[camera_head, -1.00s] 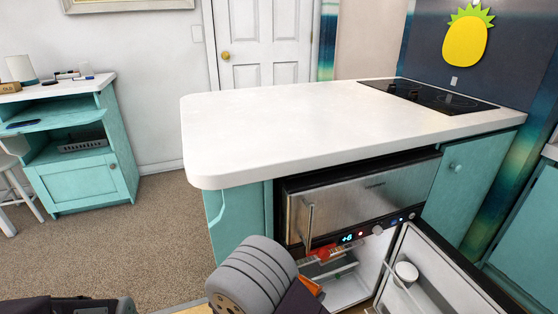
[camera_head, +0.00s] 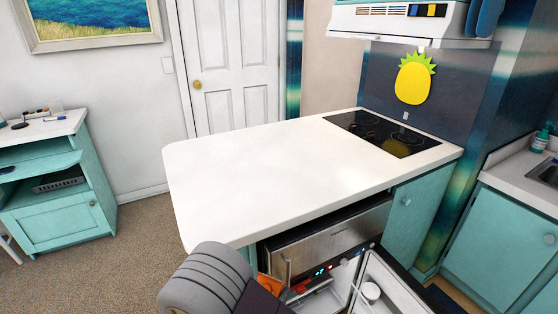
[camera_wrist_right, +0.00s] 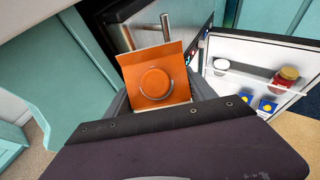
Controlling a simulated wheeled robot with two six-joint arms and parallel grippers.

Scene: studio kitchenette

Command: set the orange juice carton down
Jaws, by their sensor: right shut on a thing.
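The orange juice carton (camera_wrist_right: 158,80) shows in the right wrist view as an orange top with a round cap, held between the fingers of my right gripper (camera_wrist_right: 160,100). In the head view only a small orange patch of the carton (camera_head: 270,288) shows past my right gripper (camera_head: 268,292), which is shut on it. The carton is in front of the open fridge, below the level of the white countertop (camera_head: 290,175). Its lower part is hidden. My left gripper is not in view.
The fridge door (camera_head: 385,290) stands open to the right, with jars on its shelf. The countertop is bare apart from the black cooktop (camera_head: 382,133) at its far right. A teal cabinet (camera_head: 60,205) stands at the left. A sink (camera_head: 545,172) is at the far right.

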